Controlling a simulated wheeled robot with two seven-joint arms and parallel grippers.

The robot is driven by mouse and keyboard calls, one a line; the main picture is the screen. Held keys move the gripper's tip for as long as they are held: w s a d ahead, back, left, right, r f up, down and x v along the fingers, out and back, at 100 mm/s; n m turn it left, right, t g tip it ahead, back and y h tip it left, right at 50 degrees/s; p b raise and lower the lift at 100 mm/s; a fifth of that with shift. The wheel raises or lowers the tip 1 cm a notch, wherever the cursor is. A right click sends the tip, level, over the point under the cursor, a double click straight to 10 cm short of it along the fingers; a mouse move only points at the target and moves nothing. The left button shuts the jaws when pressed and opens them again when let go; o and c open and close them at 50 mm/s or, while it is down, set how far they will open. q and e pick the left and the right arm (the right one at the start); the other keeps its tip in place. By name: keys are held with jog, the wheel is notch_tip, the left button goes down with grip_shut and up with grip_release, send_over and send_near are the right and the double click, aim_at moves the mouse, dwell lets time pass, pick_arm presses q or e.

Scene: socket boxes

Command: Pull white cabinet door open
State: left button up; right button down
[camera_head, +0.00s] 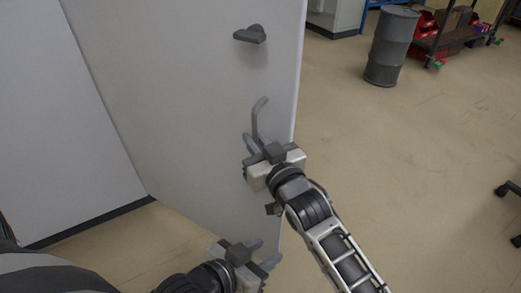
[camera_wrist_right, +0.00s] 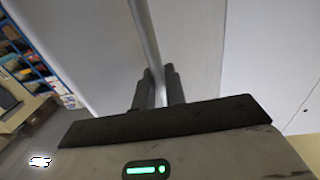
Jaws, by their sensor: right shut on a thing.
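The white cabinet door (camera_head: 180,90) is a tall panel in the head view, standing at an angle to another white panel on the left, with floor showing below it. A grey bar handle (camera_head: 259,118) sticks out near its right edge. My right gripper (camera_head: 254,143) is shut on the lower part of this handle. In the right wrist view, the handle (camera_wrist_right: 145,35) runs down between the dark fingers (camera_wrist_right: 156,88). My left gripper (camera_head: 262,254) is open and empty, low in front of the door's bottom right corner.
A dark grey knob (camera_head: 251,34) sits higher on the door. The left white panel (camera_head: 55,120) has a dark base strip. A grey barrel (camera_head: 391,47) and a cart with red bins (camera_head: 440,45) stand at the back right. The floor (camera_head: 400,170) right of the door is mostly clear.

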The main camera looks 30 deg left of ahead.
jog(key=shift+s+a+r, duration=0.15)
jog(key=shift+s+a, duration=0.05)
jog(key=shift+s, duration=0.1)
jog(key=c, duration=1.6)
grip_release()
jog(key=shift+a, duration=0.1)
jog(key=shift+o, duration=0.2)
jog(key=shift+w, duration=0.1)
jog(key=shift+d, duration=0.2)
jog(key=p+v, duration=0.1)
jog(key=v, duration=1.4)
jog(key=shift+s+d, duration=0.3)
jog(key=shift+c, duration=0.3)
